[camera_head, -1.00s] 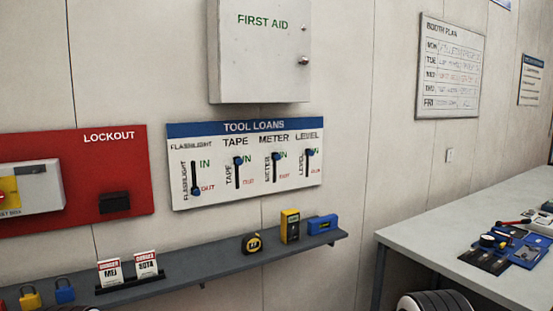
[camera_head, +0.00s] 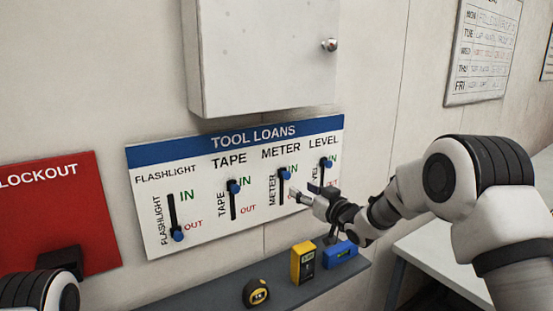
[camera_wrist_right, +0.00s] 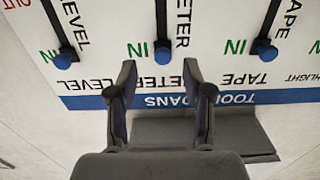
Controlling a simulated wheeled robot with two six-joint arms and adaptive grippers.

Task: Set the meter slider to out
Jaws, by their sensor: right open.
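The white tool loans board (camera_head: 160,215) has several vertical sliders with blue knobs. The meter slider's knob (camera_head: 285,174) is near the top of its slot, beside the green IN. In the right wrist view the same meter knob (camera_wrist_right: 162,56) lies just beyond the fingertips, roughly in line with the gap. My right gripper (camera_head: 300,194) is in front of the board, just right of and below the meter knob. It is open, with nothing between its fingers (camera_wrist_right: 159,78). Whether a fingertip touches the board cannot be told. My left gripper is out of view.
The level knob (camera_head: 327,162) and tape knob (camera_head: 234,187) are also at IN; the flashlight knob (camera_head: 177,236) is at OUT. A shelf (camera_head: 205,298) below holds a tape measure (camera_head: 256,292), a yellow meter (camera_head: 303,263) and a blue level (camera_head: 340,254). A white cabinet (camera_head: 262,60) hangs above.

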